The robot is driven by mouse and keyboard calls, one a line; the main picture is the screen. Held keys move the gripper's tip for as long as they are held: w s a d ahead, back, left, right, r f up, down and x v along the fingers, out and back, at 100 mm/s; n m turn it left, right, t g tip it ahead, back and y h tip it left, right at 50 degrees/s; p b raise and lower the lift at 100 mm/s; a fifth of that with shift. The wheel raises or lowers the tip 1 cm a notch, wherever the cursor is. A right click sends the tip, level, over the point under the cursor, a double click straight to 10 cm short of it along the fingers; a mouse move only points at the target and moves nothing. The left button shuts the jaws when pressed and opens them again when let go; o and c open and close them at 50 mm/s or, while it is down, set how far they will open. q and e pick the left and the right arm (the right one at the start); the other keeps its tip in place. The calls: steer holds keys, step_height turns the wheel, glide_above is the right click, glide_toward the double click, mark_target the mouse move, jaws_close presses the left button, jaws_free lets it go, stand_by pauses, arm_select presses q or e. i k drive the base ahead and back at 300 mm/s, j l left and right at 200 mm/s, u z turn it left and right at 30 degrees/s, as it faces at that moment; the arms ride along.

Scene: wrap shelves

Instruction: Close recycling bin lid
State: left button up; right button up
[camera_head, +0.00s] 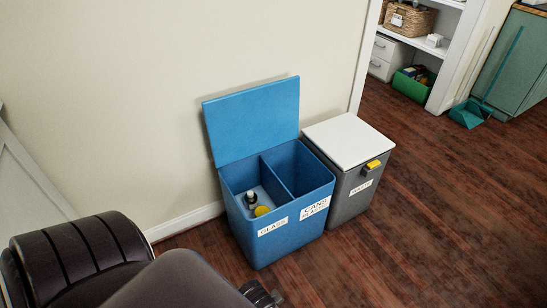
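The blue recycling bin (275,240) stands on the floor against the wall. Its blue lid (252,118) is open, raised upright and leaning back near the wall. The bin has two compartments, labelled glass at left and cans at right. A dark bottle (251,199) and a yellow round item (262,211) are in the left compartment; the right one looks empty. A small dark part of my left gripper (262,295) shows at the bottom edge, in front of and apart from the bin; its fingers cannot be made out. My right gripper is out of view.
A grey waste bin (350,196) with a closed white lid (349,139) stands close at the blue bin's right. Shelves with a basket (409,20), a green box (410,86) and a teal dustpan (469,114) are farther back. The wood floor at right is clear.

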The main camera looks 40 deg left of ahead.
mark_target(244, 124)
steer(key=i+u, duration=0.1)
steer(key=u, duration=0.8)
steer(key=i+l+u, duration=0.15)
steer(key=u, duration=0.3)
